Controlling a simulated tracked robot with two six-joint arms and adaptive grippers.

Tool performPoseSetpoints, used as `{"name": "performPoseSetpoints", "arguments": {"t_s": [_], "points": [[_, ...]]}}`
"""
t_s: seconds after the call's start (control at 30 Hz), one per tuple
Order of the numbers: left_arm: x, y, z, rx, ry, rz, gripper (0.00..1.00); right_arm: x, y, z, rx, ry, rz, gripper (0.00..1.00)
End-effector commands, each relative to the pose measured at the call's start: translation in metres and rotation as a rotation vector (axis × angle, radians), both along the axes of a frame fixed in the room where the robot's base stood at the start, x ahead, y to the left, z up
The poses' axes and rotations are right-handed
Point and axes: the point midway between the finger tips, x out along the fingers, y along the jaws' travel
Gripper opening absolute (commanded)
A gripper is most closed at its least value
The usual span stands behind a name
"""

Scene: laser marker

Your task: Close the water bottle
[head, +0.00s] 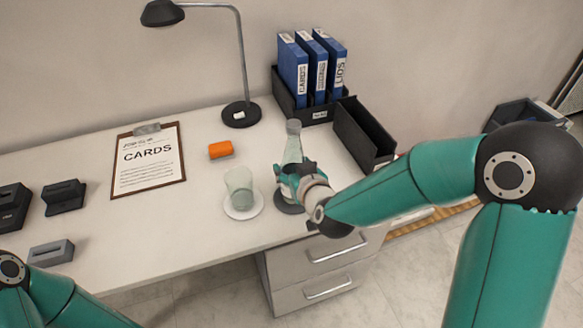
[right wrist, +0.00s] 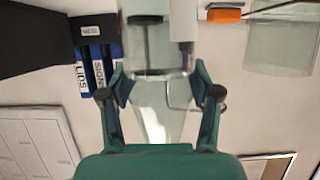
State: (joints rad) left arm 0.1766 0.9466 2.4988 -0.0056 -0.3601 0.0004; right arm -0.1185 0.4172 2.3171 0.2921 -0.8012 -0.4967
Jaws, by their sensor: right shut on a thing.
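A clear, pale green water bottle (head: 293,152) stands upright near the desk's front edge, over a dark round coaster (head: 288,208). Its narrow top (head: 293,127) looks greyish; I cannot tell whether that is a cap or the bare mouth. My right gripper (head: 297,180) is shut around the bottle's lower body, reaching in from the right. In the right wrist view the clear bottle (right wrist: 155,110) lies between the two green fingers (right wrist: 160,95). My left gripper is out of view; only part of my left arm shows at the lower left.
A glass (head: 240,183) on a white coaster (head: 243,212) stands just left of the bottle. An orange block (head: 220,149), a lamp (head: 241,113), a clipboard (head: 148,160), a binder rack (head: 312,112) and a black tray (head: 362,135) surround it. Small grey holders (head: 64,195) sit left.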

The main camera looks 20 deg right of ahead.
Motion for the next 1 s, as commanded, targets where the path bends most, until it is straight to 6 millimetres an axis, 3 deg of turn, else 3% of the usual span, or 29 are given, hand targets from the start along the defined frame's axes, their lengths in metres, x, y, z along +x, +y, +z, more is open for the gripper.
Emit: {"name": "performPoseSetpoints", "arguments": {"t_s": [0.03, 0.07, 0.2, 0.67, 0.97, 1.0], "points": [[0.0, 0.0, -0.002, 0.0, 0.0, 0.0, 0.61, 0.001, 0.0, 0.0, 0.0, -0.006, -0.001, 0.0], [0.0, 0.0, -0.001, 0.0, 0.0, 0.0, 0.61, 0.0, 0.0, -0.001, 0.0, 0.0, 0.0, 0.67], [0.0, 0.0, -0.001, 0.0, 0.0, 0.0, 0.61, 0.0, 0.0, 0.0, 0.0, 0.0, 0.0, 0.87], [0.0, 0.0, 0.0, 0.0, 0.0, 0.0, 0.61, -0.006, 0.0, 0.004, 0.0, -0.001, 0.001, 0.87], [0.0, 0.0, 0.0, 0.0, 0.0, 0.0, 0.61, -0.057, -0.001, 0.026, -0.001, -0.005, 0.003, 0.87], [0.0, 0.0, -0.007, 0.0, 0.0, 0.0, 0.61, -0.063, -0.002, 0.025, 0.0, -0.007, 0.0, 0.87]]}}
